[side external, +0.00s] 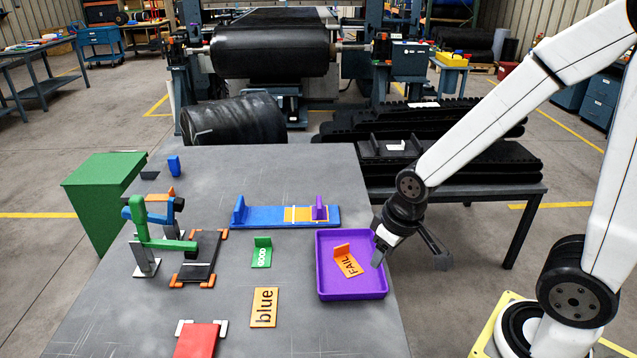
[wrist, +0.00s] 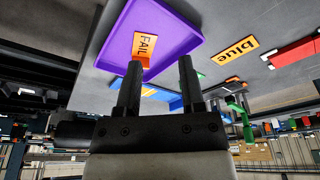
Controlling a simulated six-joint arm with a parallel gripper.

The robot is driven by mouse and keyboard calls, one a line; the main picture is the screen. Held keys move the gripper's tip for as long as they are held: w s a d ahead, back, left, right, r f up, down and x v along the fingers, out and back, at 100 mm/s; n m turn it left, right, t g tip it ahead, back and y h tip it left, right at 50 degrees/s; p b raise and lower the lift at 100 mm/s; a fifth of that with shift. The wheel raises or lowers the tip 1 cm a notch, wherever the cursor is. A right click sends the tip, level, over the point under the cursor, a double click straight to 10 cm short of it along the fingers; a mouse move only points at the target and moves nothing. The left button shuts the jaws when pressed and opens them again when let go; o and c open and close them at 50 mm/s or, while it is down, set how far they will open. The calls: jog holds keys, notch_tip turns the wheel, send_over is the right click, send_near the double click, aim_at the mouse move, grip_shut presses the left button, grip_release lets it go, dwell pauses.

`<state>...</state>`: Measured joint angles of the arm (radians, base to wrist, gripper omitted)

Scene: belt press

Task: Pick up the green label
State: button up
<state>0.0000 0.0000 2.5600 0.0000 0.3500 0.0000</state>
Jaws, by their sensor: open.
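The green label (side external: 262,252), with white "GOOD" lettering and an upright tab, lies on the grey table left of the purple tray. In the wrist view a small green piece (wrist: 202,75) shows beside the right finger, mostly hidden.
An orange "blue" card (side external: 264,307) lies in front of the green label. A blue fixture (side external: 270,216) lies behind it. A black plate with orange corners (side external: 201,256) and a green clamp (side external: 150,236) stand left. A red block (side external: 197,340) is at front.

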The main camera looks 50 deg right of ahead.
jog(key=n+y, duration=0.3)
jog(key=n, duration=0.6)
send_near(263, 238)
notch_tip(263, 238, down, 2)
jog(key=shift+w+a+f+t, duration=0.1)
jog(key=shift+w+a+f, duration=0.1)
jog(key=shift+f, duration=0.25)
jog(key=shift+w+a+f+t, duration=0.1)
jog(key=shift+w+a+f, duration=0.15)
jog(key=shift+f, duration=0.15)
jog(key=shift+w+a+f+t, duration=0.1)
jog(key=shift+w+a+f, duration=0.1)
jog(key=shift+f, duration=0.25)
jog(key=shift+f, duration=0.1)
jog(key=shift+x, duration=2.5)
jog(key=shift+c, duration=0.2)
grip_shut()
